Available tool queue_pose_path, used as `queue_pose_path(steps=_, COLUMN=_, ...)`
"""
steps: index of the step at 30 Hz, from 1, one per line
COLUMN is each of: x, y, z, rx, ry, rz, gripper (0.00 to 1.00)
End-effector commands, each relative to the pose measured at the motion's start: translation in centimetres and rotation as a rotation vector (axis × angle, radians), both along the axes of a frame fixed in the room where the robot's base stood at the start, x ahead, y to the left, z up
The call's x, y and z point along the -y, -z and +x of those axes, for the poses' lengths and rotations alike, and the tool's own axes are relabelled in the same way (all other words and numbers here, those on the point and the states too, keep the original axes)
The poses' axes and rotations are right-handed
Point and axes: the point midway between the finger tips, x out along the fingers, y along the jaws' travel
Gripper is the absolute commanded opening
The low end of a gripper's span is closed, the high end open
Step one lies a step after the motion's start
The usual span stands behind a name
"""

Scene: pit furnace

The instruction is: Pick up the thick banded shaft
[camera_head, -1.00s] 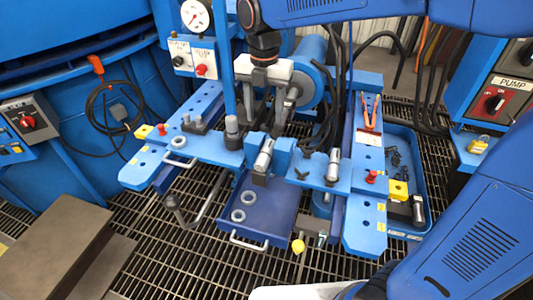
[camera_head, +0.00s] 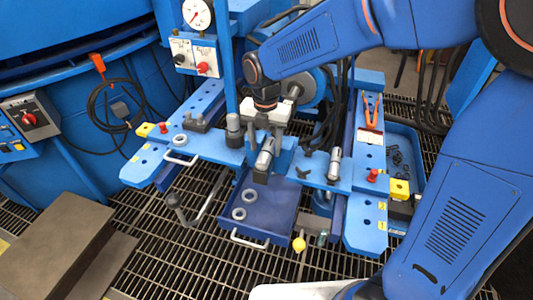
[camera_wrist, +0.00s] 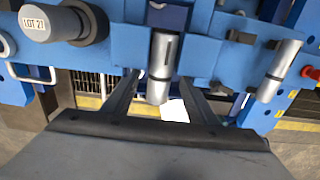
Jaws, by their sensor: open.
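A thick silver shaft (camera_head: 265,154) with a dark band leans in a blue holder at the middle of the blue bench. In the wrist view the shaft (camera_wrist: 163,62) points down between my fingers, with a narrow slot near its top. A second, slimmer-looking silver shaft (camera_head: 334,163) stands to its right and also shows in the wrist view (camera_wrist: 280,70). My gripper (camera_head: 265,136) is open just above and behind the middle shaft. In the wrist view my gripper (camera_wrist: 160,88) has a finger to either side of the shaft's lower end, with no visible contact.
A grey cylinder marked LOT 21 (camera_wrist: 50,23) stands left of the shaft. A blue tray (camera_head: 267,212) with two grey rings (camera_head: 238,213) lies in front. Black hoses, a gauge post (camera_head: 227,60) and orange-handled pliers (camera_head: 371,112) surround the bench. Open grating lies in front.

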Motion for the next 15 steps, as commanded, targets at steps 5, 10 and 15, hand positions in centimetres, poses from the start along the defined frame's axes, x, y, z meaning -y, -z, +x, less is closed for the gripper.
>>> queue_pose_path(steps=5, x=0.0, y=1.9, z=0.0, rx=-0.001, ry=0.0, rz=-0.001, gripper=0.52)
queue_pose_path(steps=10, x=0.0, y=2.2, z=0.0, rx=0.0, ry=0.0, rz=0.001, gripper=0.52)
queue_pose_path(steps=15, x=0.0, y=2.2, z=0.0, rx=0.0, ry=0.0, rz=0.0, gripper=0.42)
